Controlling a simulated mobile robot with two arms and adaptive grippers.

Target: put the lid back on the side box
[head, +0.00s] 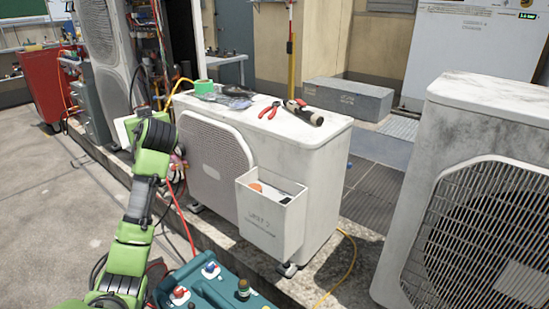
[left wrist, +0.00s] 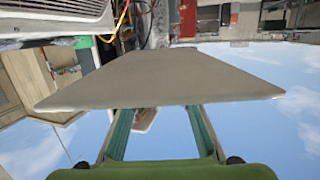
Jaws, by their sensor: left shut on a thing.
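The side box (head: 268,222) is a pale, open-topped box with dark lettering, fixed to the side of the middle condenser. An orange item and other contents show inside it. The lid is a flat pale panel (left wrist: 160,78) that fills the middle of the left wrist view. In the head view, a pale part of it (head: 123,131) shows beside my arm, left of the condenser and away from the box. My left gripper (left wrist: 160,110) is shut on the lid's near edge. In the head view my own arm hides its fingers. My right gripper is in neither view.
The middle condenser (head: 330,145) carries red pliers (head: 269,109), a dark-and-pale tool (head: 303,112) and green tape (head: 204,87) on top. Another condenser (head: 480,190) stands at right. A teal tool carrier (head: 215,290) is at the front. A yellow hose (head: 346,265) lies below the box.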

